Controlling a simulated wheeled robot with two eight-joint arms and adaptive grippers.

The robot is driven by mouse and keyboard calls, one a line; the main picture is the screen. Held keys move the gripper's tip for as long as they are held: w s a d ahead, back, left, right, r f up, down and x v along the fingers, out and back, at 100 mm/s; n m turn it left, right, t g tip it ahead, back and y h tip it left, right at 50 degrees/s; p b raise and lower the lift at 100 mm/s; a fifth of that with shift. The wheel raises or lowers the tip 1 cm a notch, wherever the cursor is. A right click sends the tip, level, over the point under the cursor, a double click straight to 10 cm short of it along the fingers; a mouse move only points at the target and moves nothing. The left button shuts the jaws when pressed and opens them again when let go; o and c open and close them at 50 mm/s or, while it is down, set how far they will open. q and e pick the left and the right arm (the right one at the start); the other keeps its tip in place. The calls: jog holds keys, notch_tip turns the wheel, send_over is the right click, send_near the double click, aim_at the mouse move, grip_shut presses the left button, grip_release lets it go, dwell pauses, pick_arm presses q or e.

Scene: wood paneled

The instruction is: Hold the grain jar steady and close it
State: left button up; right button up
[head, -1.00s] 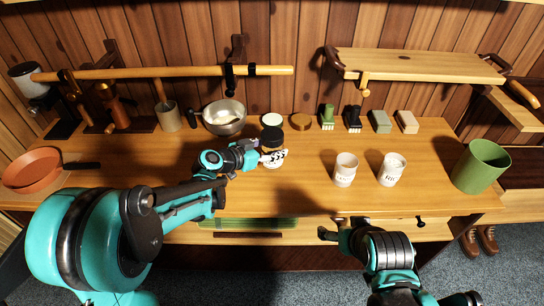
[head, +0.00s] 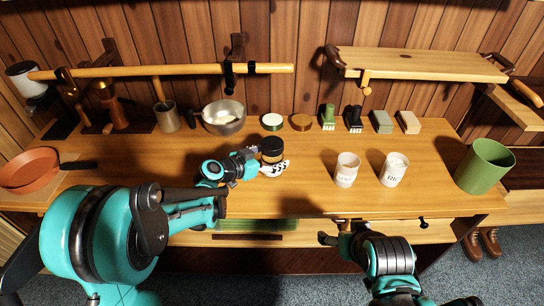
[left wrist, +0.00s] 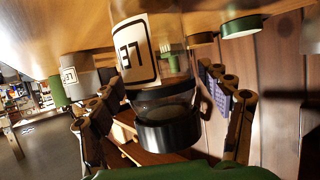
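A clear jar with dark lid (head: 272,146) and amber contents is at the middle of the bench. In the left wrist view, upside down, the jar (left wrist: 148,50) shows a white label with dark marks, and the black lid (left wrist: 168,131) caps its top end. How tightly the lid sits I cannot tell.
Two white labelled jars (head: 347,170) (head: 392,170) stand to the right. A green-rimmed disc (head: 272,122) and a brown disc (head: 301,122) lie behind. A metal bowl (head: 224,117) is back left, a green bin (head: 485,167) far right. The bench's front middle is clear.

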pick_arm(q)
jog(key=shift+r, duration=0.25)
jog(key=p+v, duration=0.3)
jog(key=v, duration=0.9)
jog(key=shift+p, duration=0.35)
jog(key=shift+s, duration=0.1)
jog(key=s+a+n+g+y, duration=0.1)
jog(key=s+a+n+y, duration=0.3)
jog(key=s, duration=0.6)
jog(key=s+a+n+g+y, duration=0.1)
jog(key=s+a+n+y, duration=0.4)
jog(key=s, duration=0.5)
jog(key=shift+a+f+y, duration=0.3)
jog(key=shift+a+f, duration=0.05)
jog(key=shift+a, duration=0.05)
jog(key=shift+s, duration=0.1)
